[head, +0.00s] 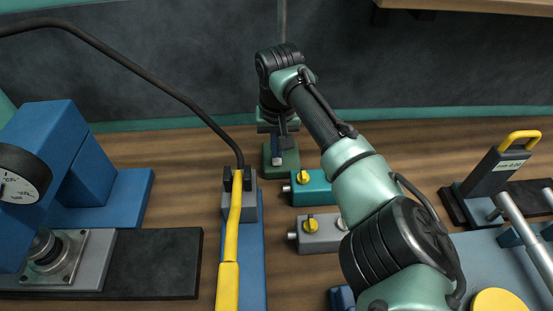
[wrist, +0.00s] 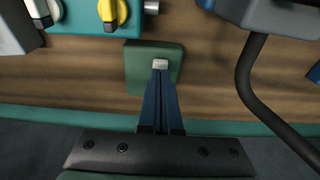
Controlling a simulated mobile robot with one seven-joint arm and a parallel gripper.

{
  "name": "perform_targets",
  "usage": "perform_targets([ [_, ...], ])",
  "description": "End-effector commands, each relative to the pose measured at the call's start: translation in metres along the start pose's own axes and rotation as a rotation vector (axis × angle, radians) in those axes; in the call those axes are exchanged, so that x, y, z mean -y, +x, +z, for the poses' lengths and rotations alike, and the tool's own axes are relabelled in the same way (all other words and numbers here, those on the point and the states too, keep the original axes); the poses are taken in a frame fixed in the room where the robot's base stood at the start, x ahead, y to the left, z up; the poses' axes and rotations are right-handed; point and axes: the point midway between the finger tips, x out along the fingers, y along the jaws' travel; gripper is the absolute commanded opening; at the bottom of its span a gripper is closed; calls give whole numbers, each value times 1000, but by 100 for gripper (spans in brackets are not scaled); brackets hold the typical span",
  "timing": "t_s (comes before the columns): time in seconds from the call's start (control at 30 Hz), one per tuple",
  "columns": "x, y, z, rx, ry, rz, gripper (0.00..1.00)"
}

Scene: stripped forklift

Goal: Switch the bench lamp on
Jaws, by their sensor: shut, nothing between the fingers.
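A dark green block (head: 291,163) sits on the bench near the back edge, below my gripper. It also shows in the wrist view (wrist: 135,62), with a small pale switch-like piece (wrist: 160,63) on its top. My gripper (head: 277,160) points down with its fingers together and empty. In the wrist view its fingertips (wrist: 160,72) are right beside the pale piece and partly cover it; I cannot tell whether they touch. A thin upright pole (head: 282,22) shows behind my arm. No lamp head is visible, and I cannot tell whether the lamp is lit.
A teal box (head: 318,184) and a grey box (head: 322,236) with yellow knobs stand in front of the block. A yellow lever (head: 234,225) and black hose (head: 130,68) are left. A blue press (head: 55,135) with a gauge stands far left. A yellow-handled device (head: 492,180) is right.

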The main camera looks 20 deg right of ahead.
Motion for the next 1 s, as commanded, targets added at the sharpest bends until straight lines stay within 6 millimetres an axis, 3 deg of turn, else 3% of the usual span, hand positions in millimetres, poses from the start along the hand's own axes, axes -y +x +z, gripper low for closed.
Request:
perform_targets([
  [1.0, 0, 8, 1, 1, 0, 0, 0],
])
